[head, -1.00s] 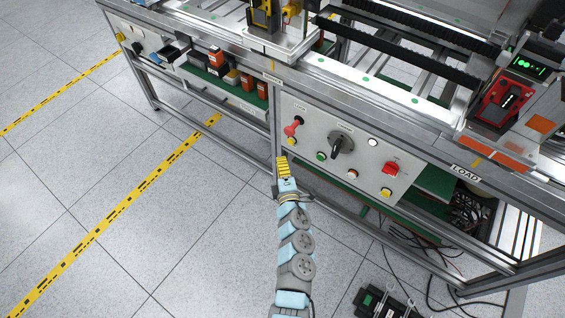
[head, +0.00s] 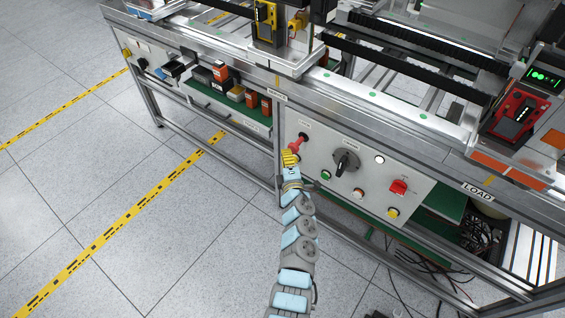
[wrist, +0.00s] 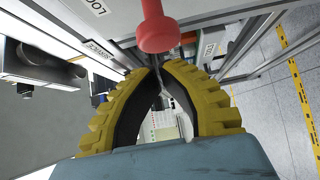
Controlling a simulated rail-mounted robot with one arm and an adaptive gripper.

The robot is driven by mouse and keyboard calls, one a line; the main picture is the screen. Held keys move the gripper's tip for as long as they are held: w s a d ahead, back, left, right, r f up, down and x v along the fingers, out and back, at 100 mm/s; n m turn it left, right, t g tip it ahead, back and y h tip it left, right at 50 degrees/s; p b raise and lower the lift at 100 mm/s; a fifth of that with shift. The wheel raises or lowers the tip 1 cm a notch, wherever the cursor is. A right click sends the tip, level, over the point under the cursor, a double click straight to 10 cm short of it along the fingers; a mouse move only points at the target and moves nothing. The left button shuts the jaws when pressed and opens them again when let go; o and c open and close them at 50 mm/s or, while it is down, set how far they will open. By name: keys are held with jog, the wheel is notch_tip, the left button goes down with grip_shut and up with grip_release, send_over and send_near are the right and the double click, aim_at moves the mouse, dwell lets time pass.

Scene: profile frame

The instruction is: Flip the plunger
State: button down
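The plunger has a red handle (head: 296,145) on the front panel (head: 325,155), under a small label at the panel's left end. It slants down and left from its black mount. In the wrist view its red knob (wrist: 157,34) is at top centre, just above the fingertips. My gripper (head: 288,155) has yellow ribbed fingers right at the handle's lower end. In the wrist view the fingertips (wrist: 162,69) come together with almost no gap, and nothing is seen held between them. Whether they touch the knob cannot be told.
A black rotary switch (head: 346,161) is right of the plunger. A green button (head: 326,175), a red switch (head: 398,187) and a yellow button (head: 392,212) are also on the panel. A frame post (head: 279,150) stands left. The floor in front is open, with cables lower right.

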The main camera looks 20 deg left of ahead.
jog(key=shift+w+d, duration=0.1)
jog(key=shift+w, duration=0.45)
jog(key=shift+w+d+b, duration=0.2)
jog(key=shift+w+b, duration=0.4)
jog(key=shift+w, duration=0.3)
jog(key=shift+w+d+b, duration=0.15)
jog(key=shift+w+b, duration=0.45)
jog(key=shift+w, duration=0.25)
jog(key=shift+s, duration=0.2)
jog(key=shift+s+a+r+p, duration=0.15)
jog(key=shift+s+p, duration=0.45)
jog(key=shift+p, duration=0.1)
jog(key=p, duration=0.5)
send_near(291, 147)
jog(key=shift+s+a+f, duration=0.1)
jog(key=shift+s+f, duration=0.05)
jog(key=shift+s, duration=0.65)
jog(key=shift+s+a+f, duration=0.1)
jog(key=shift+s+f, duration=0.1)
jog(key=shift+s, duration=0.55)
